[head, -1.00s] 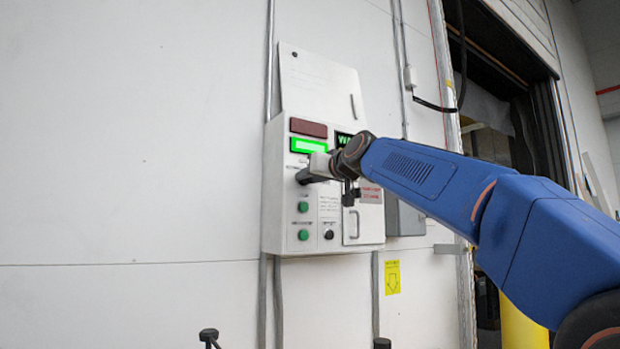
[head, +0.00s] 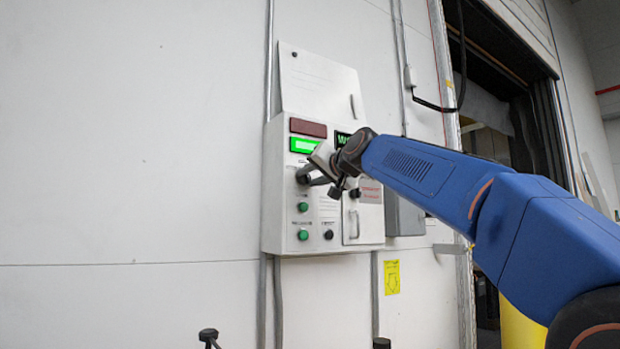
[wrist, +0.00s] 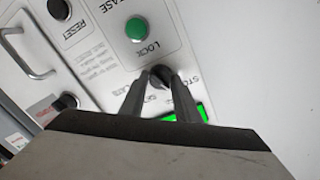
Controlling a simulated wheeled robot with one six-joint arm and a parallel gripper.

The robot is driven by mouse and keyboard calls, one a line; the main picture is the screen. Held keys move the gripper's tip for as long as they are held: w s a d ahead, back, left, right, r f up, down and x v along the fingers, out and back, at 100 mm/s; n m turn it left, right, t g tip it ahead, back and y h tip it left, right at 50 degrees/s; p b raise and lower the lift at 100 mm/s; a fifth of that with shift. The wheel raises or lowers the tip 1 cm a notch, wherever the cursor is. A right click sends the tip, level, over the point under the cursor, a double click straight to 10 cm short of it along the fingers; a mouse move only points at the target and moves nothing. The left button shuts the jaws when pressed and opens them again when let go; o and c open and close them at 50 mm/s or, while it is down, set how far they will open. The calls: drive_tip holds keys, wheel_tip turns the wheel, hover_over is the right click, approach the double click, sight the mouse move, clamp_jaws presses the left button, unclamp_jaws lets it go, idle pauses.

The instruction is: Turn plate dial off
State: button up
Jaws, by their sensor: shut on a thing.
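The control box (head: 275,205) hangs on the white wall. My gripper (head: 304,177) reaches its face from the right, just below the lit green lamp (head: 305,145). In the wrist view my gripper (wrist: 156,82) has its two grey fingers on either side of a small black dial (wrist: 160,73), shut on it. The fingers hide most of the dial, so I cannot read its exact setting. Part of the green lamp also shows in the wrist view (wrist: 190,114), behind the fingers. A dark red lamp (head: 308,127) sits above the green one.
Below the dial are two green buttons (head: 303,208) and a black button (head: 328,235). A small door handle (head: 353,224) is to their right. A grey box (head: 405,217) and the dock door opening stand farther right. The wall to the left is clear.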

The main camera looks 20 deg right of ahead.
drive_tip(key=shift+m, duration=1.9)
drive_tip(key=o, duration=1)
drive_tip(key=shift+d, duration=0.1)
drive_tip(key=v, duration=1.7)
drive_tip(key=shift+s+d+r, duration=0.1)
drive_tip(key=shift+s, duration=0.05)
